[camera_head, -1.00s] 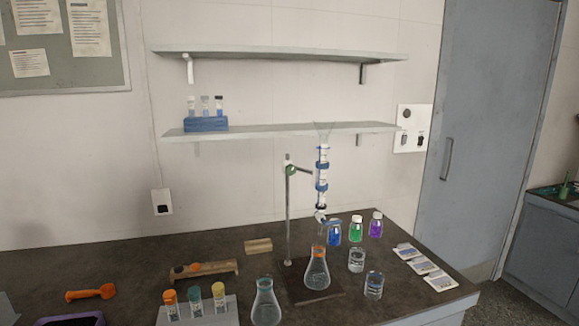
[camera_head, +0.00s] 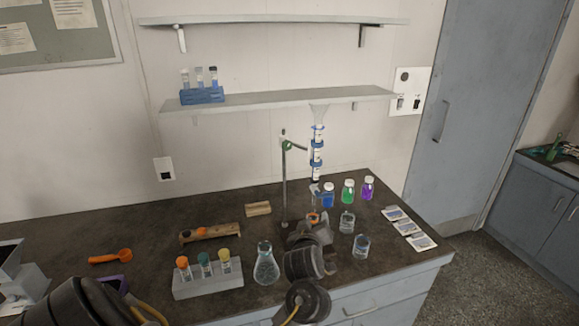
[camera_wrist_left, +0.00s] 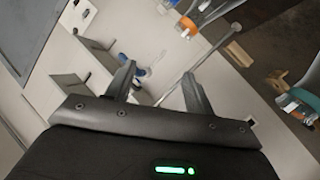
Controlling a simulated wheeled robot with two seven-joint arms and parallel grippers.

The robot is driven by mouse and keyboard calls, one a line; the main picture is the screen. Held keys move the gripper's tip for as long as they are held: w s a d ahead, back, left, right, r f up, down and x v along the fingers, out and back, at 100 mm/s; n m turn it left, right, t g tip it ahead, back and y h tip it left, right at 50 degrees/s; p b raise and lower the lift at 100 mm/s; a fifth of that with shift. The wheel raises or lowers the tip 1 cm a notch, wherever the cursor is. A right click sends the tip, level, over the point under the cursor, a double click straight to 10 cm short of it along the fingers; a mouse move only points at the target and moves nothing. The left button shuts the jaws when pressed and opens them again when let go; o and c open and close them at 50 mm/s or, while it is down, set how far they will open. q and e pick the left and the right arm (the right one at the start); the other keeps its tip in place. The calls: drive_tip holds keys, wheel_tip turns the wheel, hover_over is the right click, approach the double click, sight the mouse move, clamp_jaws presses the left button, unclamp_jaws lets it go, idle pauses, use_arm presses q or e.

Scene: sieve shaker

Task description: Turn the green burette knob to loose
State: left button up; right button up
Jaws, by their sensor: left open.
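The green knob (camera_head: 285,145) sits high on the thin metal stand rod (camera_head: 284,185), beside the clamp arm. The burette (camera_head: 317,150), with blue clips and a funnel top, stands upright to its right. My left gripper (camera_head: 312,230) is low in front of the stand, below the knob and apart from it, covering most of the orange-necked flask (camera_head: 313,216). In the left wrist view the fingers (camera_wrist_left: 157,76) are spread and empty, with the rod (camera_wrist_left: 207,55) slanting past the right finger. I cannot pick out the green knob there. My right gripper is not in view.
A clear flask (camera_head: 266,268) and a rack of capped tubes (camera_head: 208,283) stand left of the gripper. Beakers (camera_head: 361,246) and colored bottles (camera_head: 347,192) stand to the right. The shelf (camera_head: 270,102) lies behind the burette. A wooden block (camera_head: 258,209) lies left of the stand.

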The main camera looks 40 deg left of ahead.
use_arm(q)
drive_tip(key=w+a+r+n+g+y, duration=0.15)
drive_tip(key=a+r+n+y, duration=0.35)
drive_tip(key=r, duration=0.5)
drive_tip(key=n+g+y, duration=0.2)
drive_tip(key=n+y, duration=0.1)
drive_tip(key=n, duration=0.3)
approach(287, 147)
drive_tip(key=p+x, duration=0.4)
drive_tip(key=x, duration=0.3)
drive_tip(key=shift+w+a+r, duration=0.2)
drive_tip(key=shift+w+a+f, duration=0.1)
drive_tip(key=shift+w+a, duration=0.15)
drive_tip(key=shift+a, duration=0.15)
